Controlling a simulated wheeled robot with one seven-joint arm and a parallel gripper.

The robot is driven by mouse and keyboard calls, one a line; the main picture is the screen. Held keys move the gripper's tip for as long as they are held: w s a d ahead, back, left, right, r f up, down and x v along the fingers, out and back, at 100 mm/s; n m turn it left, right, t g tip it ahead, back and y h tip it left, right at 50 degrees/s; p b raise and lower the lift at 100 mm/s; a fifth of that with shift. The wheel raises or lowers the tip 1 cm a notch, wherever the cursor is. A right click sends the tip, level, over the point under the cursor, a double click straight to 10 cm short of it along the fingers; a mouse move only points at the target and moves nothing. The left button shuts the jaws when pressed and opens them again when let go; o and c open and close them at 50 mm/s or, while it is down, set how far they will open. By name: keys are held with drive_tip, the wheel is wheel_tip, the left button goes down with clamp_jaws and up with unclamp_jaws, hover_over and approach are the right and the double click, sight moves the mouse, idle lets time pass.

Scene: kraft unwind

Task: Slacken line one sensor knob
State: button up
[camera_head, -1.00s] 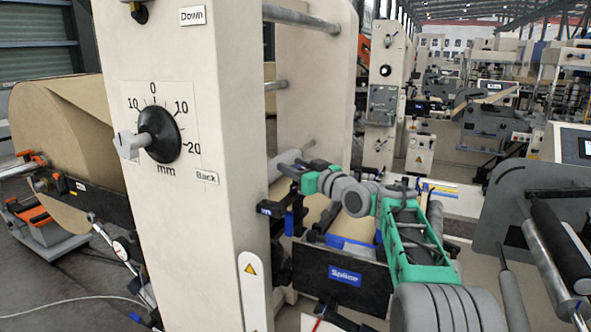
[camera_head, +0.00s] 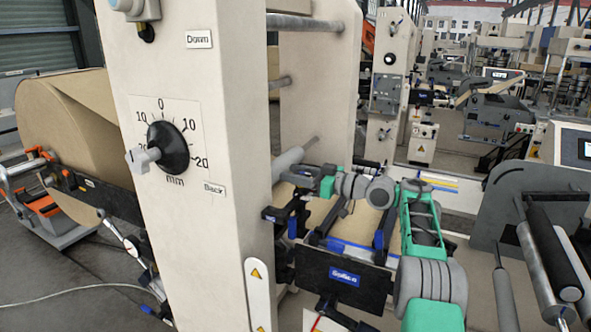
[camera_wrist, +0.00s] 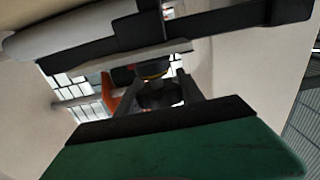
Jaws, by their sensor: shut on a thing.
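My gripper (camera_wrist: 159,82) has its two dark fingers on either side of a small dark round knob (camera_wrist: 157,96) in the wrist view. It is shut on this knob, which looks shadowed and is partly covered by the fingers. A yellowish band shows just above it. In the head view my green and grey arm reaches from the lower right towards the pale column, and my gripper (camera_head: 304,173) is small and dark beside a grey roller. The knob cannot be made out there.
The pale column (camera_head: 225,250) stands close left of my arm, with a black mm dial (camera_head: 168,148) on its face. A black plate with a blue label (camera_head: 343,279) lies below my arm. Dark bars (camera_wrist: 215,25) and a pale roller (camera_wrist: 85,28) cross close above in the wrist view.

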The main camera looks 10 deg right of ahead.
drive_tip(key=shift+f, duration=0.3)
drive_tip(key=o, duration=1.1)
drive_tip(key=shift+c, duration=0.2)
drive_tip(key=o, duration=0.3)
drive_tip(key=shift+r, duration=0.15)
drive_tip(key=shift+o, duration=0.2)
drive_tip(key=shift+d, duration=0.1)
